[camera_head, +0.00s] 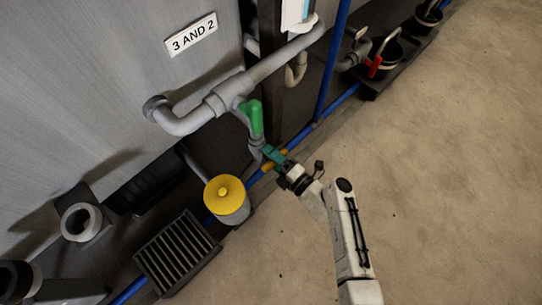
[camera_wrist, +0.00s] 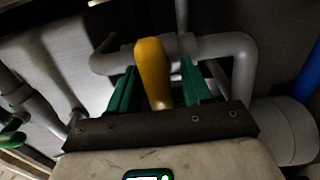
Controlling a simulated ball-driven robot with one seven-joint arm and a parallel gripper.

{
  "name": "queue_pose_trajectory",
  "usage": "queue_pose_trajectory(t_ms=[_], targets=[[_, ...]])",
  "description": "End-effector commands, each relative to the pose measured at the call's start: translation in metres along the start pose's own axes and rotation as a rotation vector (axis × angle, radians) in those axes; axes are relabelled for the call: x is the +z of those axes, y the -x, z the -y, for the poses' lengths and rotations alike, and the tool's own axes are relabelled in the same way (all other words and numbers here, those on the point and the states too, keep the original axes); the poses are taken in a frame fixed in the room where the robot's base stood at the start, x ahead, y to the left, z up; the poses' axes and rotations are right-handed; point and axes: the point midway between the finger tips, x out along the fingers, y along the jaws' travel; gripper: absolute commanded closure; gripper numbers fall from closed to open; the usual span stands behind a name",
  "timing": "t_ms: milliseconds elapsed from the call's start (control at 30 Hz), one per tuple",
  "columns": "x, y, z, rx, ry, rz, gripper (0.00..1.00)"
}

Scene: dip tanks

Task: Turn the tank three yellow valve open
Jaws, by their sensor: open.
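The yellow valve handle (camera_wrist: 152,72) stands between the two green fingers of my gripper (camera_wrist: 157,80) in the wrist view. The fingers are apart, with gaps visible on both sides of the handle. In the head view my gripper (camera_head: 273,155) is at the pipework below the green valve handle (camera_head: 254,117). Small parts of the yellow handle (camera_head: 267,167) show beside the fingers there. The handle's base and valve body are mostly hidden by my gripper. A sign reading "3 AND 2" (camera_head: 191,34) is on the grey tank wall above.
A yellow-topped canister (camera_head: 226,195) stands close to the left of my gripper. A dark grate (camera_head: 178,252) lies further down left. Blue pipe (camera_head: 330,60) and grey pipe (camera_head: 270,68) run nearby. A red handle (camera_head: 375,67) is further right. The concrete floor at right is clear.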

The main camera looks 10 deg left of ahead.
Motion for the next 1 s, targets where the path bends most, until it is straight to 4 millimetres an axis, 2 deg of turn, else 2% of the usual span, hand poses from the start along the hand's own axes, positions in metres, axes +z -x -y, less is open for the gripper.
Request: queue_pose_trajectory(t_ms=[367, 867, 1000], targets=[[-0.0004, -0.0055, -0.0003, 0.0, 0.0, -0.001, 0.51], [-0.0003, -0.0051, 0.0001, -0.001, 0.001, 0.0, 0.99], [-0.0002, -0.005, 0.0001, -0.001, 0.003, 0.0, 1.0]])
